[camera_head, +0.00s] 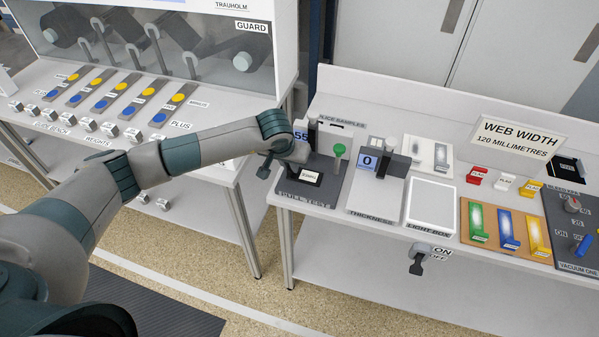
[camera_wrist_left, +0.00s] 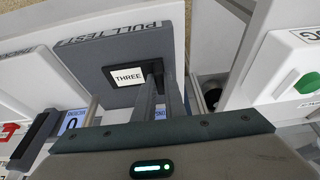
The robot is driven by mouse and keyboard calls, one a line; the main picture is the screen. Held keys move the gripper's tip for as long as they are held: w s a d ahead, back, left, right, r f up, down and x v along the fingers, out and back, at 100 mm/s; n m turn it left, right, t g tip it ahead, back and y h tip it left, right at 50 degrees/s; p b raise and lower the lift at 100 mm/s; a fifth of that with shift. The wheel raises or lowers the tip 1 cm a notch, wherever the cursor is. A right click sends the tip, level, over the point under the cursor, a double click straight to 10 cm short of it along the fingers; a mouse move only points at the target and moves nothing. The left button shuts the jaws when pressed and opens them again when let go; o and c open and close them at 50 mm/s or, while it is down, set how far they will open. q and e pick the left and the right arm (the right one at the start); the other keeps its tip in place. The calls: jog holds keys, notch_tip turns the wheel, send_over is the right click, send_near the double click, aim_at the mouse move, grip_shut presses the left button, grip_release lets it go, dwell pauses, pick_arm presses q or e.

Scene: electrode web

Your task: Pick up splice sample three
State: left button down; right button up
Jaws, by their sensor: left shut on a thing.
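Splice sample three (camera_head: 308,177) is a small black strip with a white label. It lies over the grey pull test plate (camera_head: 329,199); I cannot tell whether it touches the plate. The left wrist view shows its label, reading THREE (camera_wrist_left: 128,77). My left gripper (camera_head: 298,163) reaches in from the left above the pull test plate. Its fingers (camera_wrist_left: 157,75) are shut on the end of the sample beside the label in the left wrist view. The fingertips are mostly hidden in the head view. My right gripper is out of view.
A green knob (camera_head: 339,150) stands on the pull tester close to the gripper. The thickness gauge (camera_head: 378,190) and light box (camera_head: 431,204) lie to the right. Coloured samples (camera_head: 508,229) lie farther right. The machine with weights (camera_head: 108,128) stands left, across a gap.

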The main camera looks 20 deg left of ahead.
pick_arm(q)
jog(key=shift+r+b, duration=0.55)
jog(key=shift+r, duration=0.3)
notch_tip(320, 180, up, 7)
jog(key=b, duration=0.3)
jog(key=shift+r, duration=0.7)
jog(key=shift+s, duration=0.1)
